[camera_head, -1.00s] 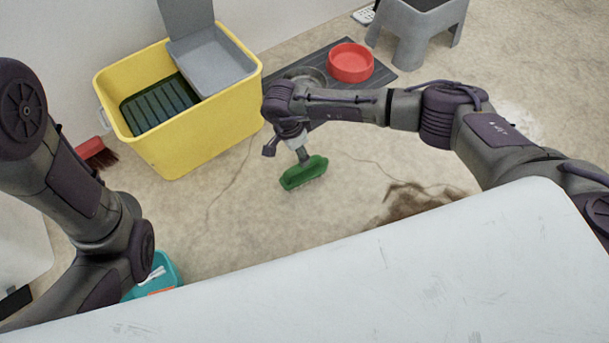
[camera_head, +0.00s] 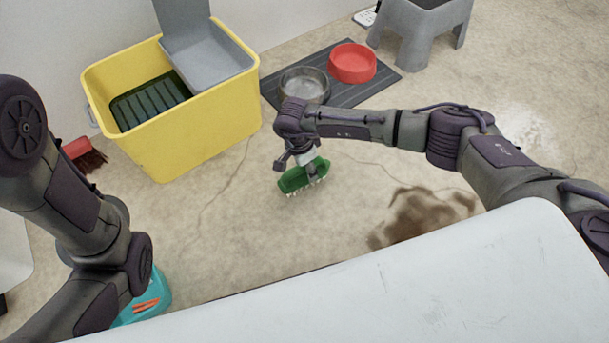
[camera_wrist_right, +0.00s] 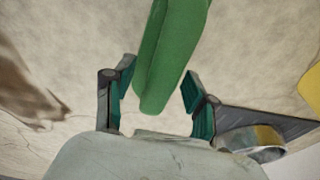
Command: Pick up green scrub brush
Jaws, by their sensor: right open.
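The green scrub brush (camera_head: 293,180) lies on the floor in the head view, with its pale bristles showing along the lower edge. In the right wrist view the brush (camera_wrist_right: 170,55) runs from the top edge down to between the two fingers. My right gripper (camera_head: 312,172) is right over the brush in the head view. In the wrist view its fingers (camera_wrist_right: 155,98) are open, one on each side of the brush's near end, with gaps on both sides. My left arm (camera_head: 85,220) is at the left of the head view, but its gripper is out of sight.
A yellow bin (camera_head: 200,133) with a grey lid stands behind left. A dark mat (camera_head: 380,82) holds a metal bowl (camera_head: 303,84) and a red bowl (camera_head: 352,62). A grey stool (camera_head: 405,35) is at the back. A teal container (camera_head: 155,295) stands lower left. A brown stain (camera_head: 420,212) marks the floor.

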